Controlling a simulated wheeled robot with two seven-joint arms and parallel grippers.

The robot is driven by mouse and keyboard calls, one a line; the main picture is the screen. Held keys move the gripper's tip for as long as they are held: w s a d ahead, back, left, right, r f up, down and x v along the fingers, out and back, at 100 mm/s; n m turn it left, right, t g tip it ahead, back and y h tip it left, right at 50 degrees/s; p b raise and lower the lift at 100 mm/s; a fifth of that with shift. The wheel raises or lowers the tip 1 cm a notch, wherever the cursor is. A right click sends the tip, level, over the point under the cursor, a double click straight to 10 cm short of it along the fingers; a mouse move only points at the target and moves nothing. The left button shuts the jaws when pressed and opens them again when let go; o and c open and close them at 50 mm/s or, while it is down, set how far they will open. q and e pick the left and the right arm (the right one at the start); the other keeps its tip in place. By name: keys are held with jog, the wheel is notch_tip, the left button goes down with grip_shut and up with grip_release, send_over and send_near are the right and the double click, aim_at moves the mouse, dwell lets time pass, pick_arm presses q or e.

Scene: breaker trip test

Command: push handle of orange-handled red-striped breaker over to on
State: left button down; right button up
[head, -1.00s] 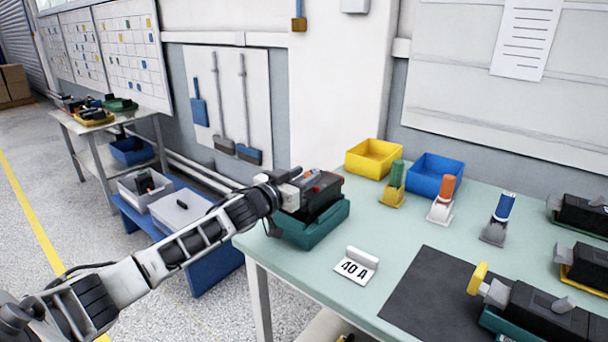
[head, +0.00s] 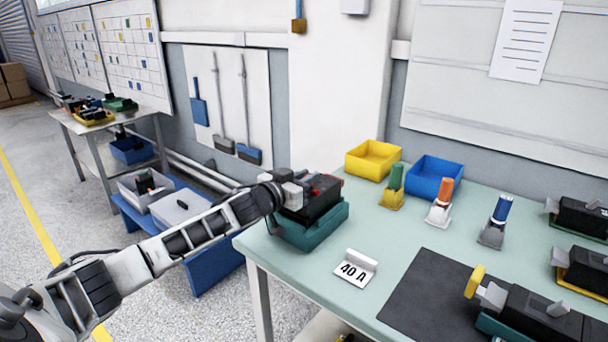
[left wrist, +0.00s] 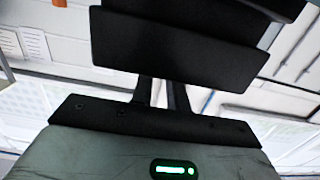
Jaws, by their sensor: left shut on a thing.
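A black breaker (head: 322,203) with small red parts on top sits in a teal tray (head: 312,236) at the left end of the green table. My left gripper (head: 299,185) is at the upper left side of this breaker, shut on its handle. The gripper covers the handle, so its orange colour and exact angle are hard to tell. My right gripper is not in view.
A 40 A card (head: 355,269) stands to the right of the tray, near a dark mat (head: 425,290). Yellow (head: 372,158) and blue (head: 433,177) bins stand behind. Green, orange and blue-topped upright pieces and other breakers fill the right side.

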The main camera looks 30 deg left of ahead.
aim_at(315, 184)
pick_arm(q)
jog(key=shift+w+r+g+p, duration=0.35)
jog(key=shift+r+g+p, duration=0.3)
jog(key=shift+p, duration=0.35)
jog(key=shift+w+a+r+g+p, duration=0.1)
jog(key=shift+w+r+g+p, duration=0.1)
jog(key=shift+w+g+p, duration=0.4)
jog(key=shift+w+g, duration=0.3)
jog(key=shift+g, duration=0.75)
jog(key=g, duration=0.1)
jog(key=w+g, duration=0.1)
jog(key=shift+w+d+f+g+b, duration=0.2)
jog(key=shift+d+g+b, duration=0.1)
jog(key=shift+g, duration=0.1)
jog(key=shift+w+d+f+g+y, duration=0.15)
jog(key=shift+w+g, duration=0.3)
jog(key=shift+g, duration=0.45)
jog(key=shift+w+a+f+g+y, duration=0.15)
jog(key=shift+w+g, duration=0.3)
jog(key=shift+g, duration=0.45)
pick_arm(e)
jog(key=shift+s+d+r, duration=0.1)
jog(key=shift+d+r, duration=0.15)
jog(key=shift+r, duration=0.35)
pick_arm(q)
jog(key=shift+d, duration=0.1)
jog(key=c, duration=1.4)
grip_release()
jog(key=shift+w, duration=0.1)
jog(key=shift+o, duration=0.2)
